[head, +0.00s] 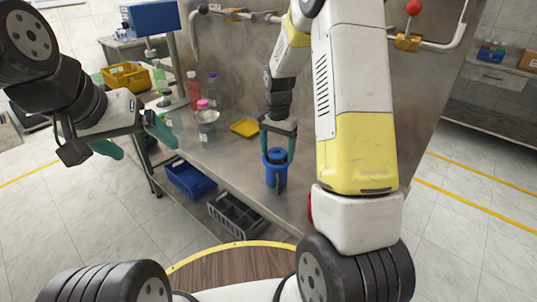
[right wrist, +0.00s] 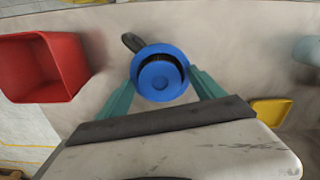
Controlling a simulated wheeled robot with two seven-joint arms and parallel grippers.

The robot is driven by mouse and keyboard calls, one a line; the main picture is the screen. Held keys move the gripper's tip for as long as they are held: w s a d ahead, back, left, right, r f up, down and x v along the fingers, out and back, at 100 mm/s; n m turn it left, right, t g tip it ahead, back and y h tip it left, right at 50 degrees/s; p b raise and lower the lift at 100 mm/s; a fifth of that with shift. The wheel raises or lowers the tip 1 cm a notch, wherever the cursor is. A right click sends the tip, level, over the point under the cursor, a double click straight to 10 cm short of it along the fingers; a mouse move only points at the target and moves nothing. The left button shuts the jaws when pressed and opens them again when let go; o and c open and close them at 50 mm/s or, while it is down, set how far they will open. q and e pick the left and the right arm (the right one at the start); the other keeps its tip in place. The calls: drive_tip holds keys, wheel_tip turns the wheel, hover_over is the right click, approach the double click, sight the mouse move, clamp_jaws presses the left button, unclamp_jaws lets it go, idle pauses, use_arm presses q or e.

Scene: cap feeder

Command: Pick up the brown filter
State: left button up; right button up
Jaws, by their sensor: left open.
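I cannot make out a brown filter in either view. My right gripper (head: 278,157) points down at the steel table with one green finger on each side of a blue mug-like container (head: 275,172) with a dark handle. In the right wrist view the container (right wrist: 160,78) shows a round blue top with a dark ring inside its rim, between the fingertips (right wrist: 160,84). I cannot tell whether the fingers press on it. My left gripper (head: 138,138) is open and empty, in the air left of the table.
A yellow tray (head: 244,127), a pink-capped jar (head: 206,115) and a red bottle (head: 193,90) stand on the table. A blue bin (head: 190,180) and a grey divided crate (head: 236,216) are below its front. A red bin (right wrist: 45,65) shows in the wrist view.

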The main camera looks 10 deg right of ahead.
clamp_jaws()
